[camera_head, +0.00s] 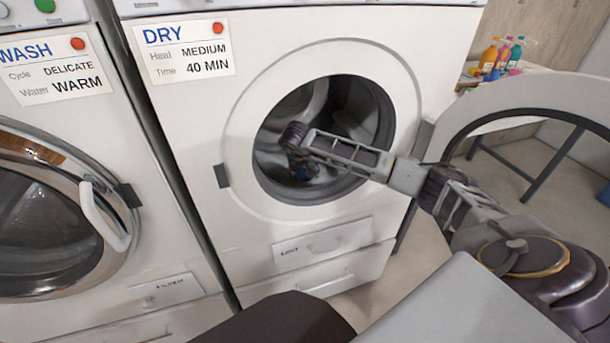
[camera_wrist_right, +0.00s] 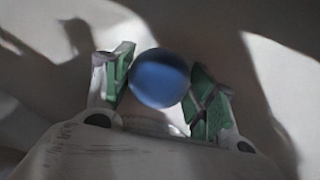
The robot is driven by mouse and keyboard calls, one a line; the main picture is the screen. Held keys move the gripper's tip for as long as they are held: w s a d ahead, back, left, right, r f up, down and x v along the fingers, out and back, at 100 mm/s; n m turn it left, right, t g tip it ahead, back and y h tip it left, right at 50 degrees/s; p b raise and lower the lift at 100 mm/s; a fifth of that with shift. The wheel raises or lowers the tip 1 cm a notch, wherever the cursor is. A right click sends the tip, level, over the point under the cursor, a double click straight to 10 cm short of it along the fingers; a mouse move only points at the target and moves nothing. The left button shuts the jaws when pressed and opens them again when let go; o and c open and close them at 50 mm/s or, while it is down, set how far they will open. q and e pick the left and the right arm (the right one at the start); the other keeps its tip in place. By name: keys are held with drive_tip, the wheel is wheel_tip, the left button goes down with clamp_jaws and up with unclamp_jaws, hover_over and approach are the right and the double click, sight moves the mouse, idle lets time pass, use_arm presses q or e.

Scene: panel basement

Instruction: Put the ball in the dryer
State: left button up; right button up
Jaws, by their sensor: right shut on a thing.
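The dryer (camera_head: 404,35) is the white machine marked DRY, with its round door open to the right. My right arm reaches through the opening, and my right gripper (camera_head: 303,168) is inside the drum (camera_head: 350,105). The ball (camera_wrist_right: 159,78) is blue and sits between the green-padded fingers of my right gripper (camera_wrist_right: 160,88) in the right wrist view. The gripper is shut on it. In the head view only a small dark blue part of the ball (camera_head: 304,174) shows at the fingertips. My left gripper is not in view.
The open dryer door (camera_head: 470,112) stands at the right beside my arm. A washer (camera_head: 130,165) with a shut door is at the left. A table behind holds several colourful bottles (camera_head: 503,55). The dryer opening's rim (camera_head: 262,165) surrounds my forearm.

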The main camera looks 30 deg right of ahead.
drive_tip(key=shift+f, duration=0.3)
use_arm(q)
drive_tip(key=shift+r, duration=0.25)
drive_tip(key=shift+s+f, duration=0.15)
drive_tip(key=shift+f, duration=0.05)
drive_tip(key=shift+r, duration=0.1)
use_arm(e)
drive_tip(key=o, duration=1)
drive_tip(key=shift+f, duration=0.1)
drive_tip(key=shift+c, duration=0.2)
